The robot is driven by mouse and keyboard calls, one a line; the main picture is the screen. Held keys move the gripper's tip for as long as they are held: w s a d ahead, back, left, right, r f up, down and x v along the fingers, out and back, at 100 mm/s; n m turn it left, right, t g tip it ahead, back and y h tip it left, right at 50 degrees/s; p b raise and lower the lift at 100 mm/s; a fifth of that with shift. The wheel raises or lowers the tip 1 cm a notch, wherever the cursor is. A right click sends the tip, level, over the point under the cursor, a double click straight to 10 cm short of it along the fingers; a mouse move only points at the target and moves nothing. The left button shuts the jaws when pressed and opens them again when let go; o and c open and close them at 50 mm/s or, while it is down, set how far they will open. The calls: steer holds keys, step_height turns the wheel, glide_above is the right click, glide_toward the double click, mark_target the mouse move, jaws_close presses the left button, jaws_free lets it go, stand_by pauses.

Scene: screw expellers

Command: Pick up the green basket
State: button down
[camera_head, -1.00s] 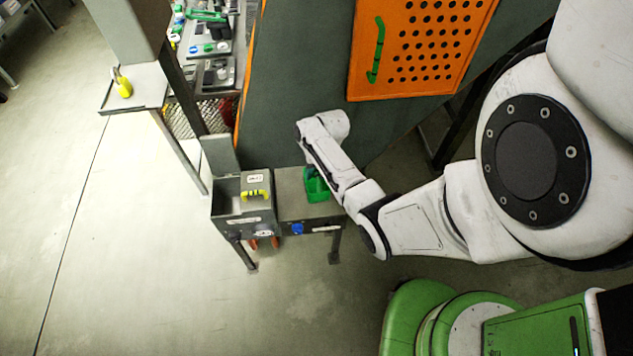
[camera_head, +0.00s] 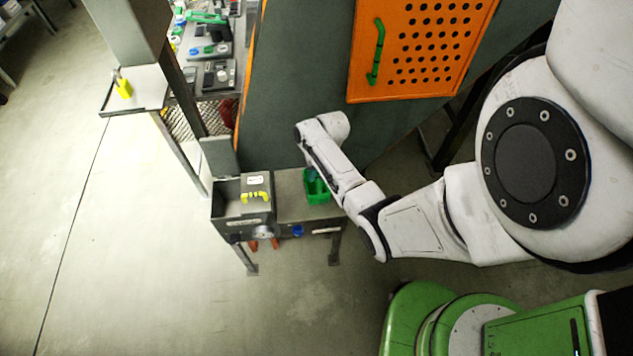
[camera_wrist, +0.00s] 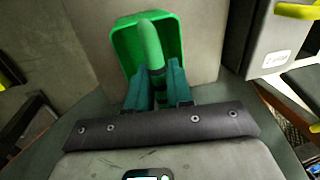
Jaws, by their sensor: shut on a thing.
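The green basket (camera_head: 317,192) sits on the grey bench (camera_head: 290,207), beside the bench's box with a yellow handle. The wrist view shows the basket (camera_wrist: 126,42) with its upright green handle (camera_wrist: 151,45) towards me. My gripper (camera_wrist: 158,84) has its two teal fingers closed on that handle, one on each side. In the head view my arm reaches down from the right and hides most of the gripper. I cannot tell whether the basket's base touches the bench top.
The grey box with a yellow handle (camera_head: 256,196) stands left of the basket. A dark machine wall with an orange perforated door (camera_head: 420,50) rises behind. A small shelf with a yellow padlock (camera_head: 123,88) is at left. The floor in front is clear.

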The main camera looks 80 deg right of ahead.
steer(key=shift+r, duration=0.1)
steer(key=shift+r, duration=0.65)
steer(key=s+a+r, duration=0.3)
steer(key=s+r, duration=0.8)
steer(key=s, duration=0.2)
steer(key=shift+s+a+r, duration=0.25)
steer(key=shift+s+a, duration=0.05)
